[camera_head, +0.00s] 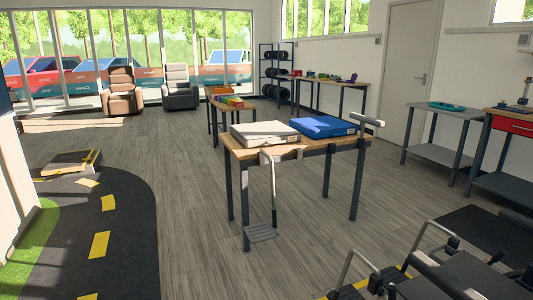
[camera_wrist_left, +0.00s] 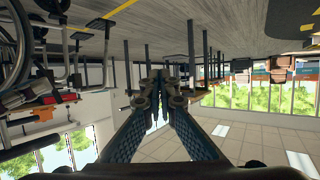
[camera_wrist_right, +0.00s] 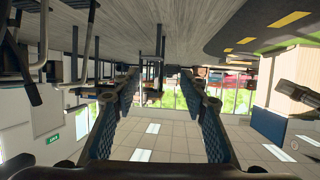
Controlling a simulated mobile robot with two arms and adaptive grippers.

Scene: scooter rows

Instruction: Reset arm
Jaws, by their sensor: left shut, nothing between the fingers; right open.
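Neither arm shows in the head view. In the left wrist view, which is upside down, the fingers of my left gripper (camera_wrist_left: 160,80) are together with nothing between them. In the right wrist view, also upside down, the fingers of my right gripper (camera_wrist_right: 158,85) are spread wide apart and empty. Both grippers are in free air, touching nothing that I can see.
A wooden table (camera_head: 242,152) stands ahead with a white case (camera_head: 265,132) and a blue case (camera_head: 322,126). A scooter (camera_head: 272,200) leans at its front edge. More scooters (camera_head: 430,262) stand at lower right. Grey floor (camera_head: 190,190) is clear left of the table.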

